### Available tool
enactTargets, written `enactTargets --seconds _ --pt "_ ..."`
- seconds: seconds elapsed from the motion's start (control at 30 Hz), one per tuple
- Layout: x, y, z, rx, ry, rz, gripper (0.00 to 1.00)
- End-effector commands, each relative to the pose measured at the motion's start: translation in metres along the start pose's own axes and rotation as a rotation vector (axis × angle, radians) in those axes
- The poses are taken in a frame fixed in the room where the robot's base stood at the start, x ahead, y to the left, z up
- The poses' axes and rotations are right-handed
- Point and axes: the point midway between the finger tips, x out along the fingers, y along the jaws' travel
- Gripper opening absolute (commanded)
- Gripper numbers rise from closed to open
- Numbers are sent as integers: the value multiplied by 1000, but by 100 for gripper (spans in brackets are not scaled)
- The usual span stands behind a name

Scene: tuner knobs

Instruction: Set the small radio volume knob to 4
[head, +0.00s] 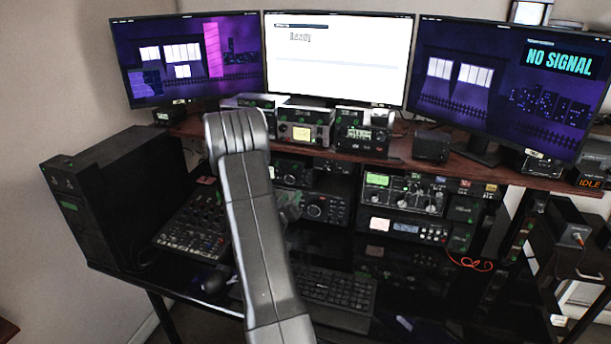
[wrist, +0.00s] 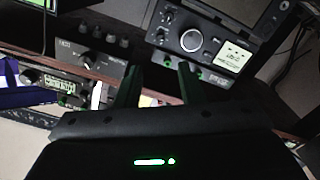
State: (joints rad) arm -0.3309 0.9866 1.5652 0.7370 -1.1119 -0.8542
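In the wrist view my gripper (wrist: 158,76) shows two dark green-edged fingers standing apart, with nothing between them. Beyond the fingers is a radio (wrist: 215,45) with a large silver knob (wrist: 190,40), a pale screen and small knobs. A small radio with a green display (wrist: 58,84) shows at the far left. No readable label shows which knob is the small radio volume knob, and its setting cannot be read. In the head view my arm hides most of the gripper.
In the head view several radios stand on the wooden shelf (head: 470,174) and below it. Three monitors stand behind, the middle one (head: 335,60) white. A mixer (head: 195,228), a keyboard (head: 335,290) and a mouse (head: 213,282) are on the desk. A black computer case (head: 115,200) stands at left.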

Motion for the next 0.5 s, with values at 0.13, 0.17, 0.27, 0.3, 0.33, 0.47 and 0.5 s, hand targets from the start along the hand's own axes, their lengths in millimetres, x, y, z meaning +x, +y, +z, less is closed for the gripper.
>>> enactTargets --seconds 0.13,0.17,0.27,0.3,0.33,0.47,0.5 --pt "30 3 -2 1 0 2 35" --pt "36 2 -2 1 0 2 35" --pt "57 2 -2 2 0 1 35" --pt "65 2 -2 1 -1 0 35" --pt "72 3 -2 1 0 1 35" --pt "94 2 -2 1 -1 0 35" --pt "100 2 -1 1 -1 0 35"
